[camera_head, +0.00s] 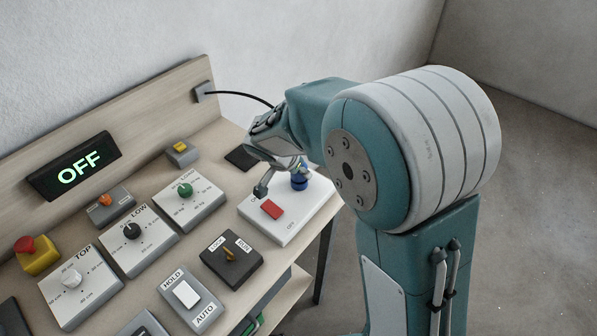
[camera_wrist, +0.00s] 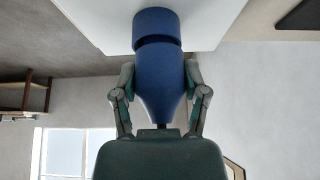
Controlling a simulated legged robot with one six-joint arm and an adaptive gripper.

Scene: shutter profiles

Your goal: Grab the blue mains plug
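The blue mains plug (camera_head: 299,181) stands at the back right corner of the white switch box. In the wrist view the plug (camera_wrist: 160,75) is centred, its broad collar toward the white box and its tapered body toward my palm. My gripper (camera_head: 283,178) is over that corner, with one finger clearly left of the plug. In the wrist view my gripper's fingers (camera_wrist: 160,78) lie on either side of the plug body, very near its sides. Firm contact does not show. The head view shows a gap at the left finger, so the gripper looks open around the plug.
The white box (camera_head: 285,222) carries a red rocker switch (camera_head: 272,209) just below my gripper. A black cable (camera_head: 240,95) runs from a wall-panel outlet (camera_head: 204,91) behind my gripper. Knob boxes and an OFF display (camera_head: 76,166) fill the bench to the left.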

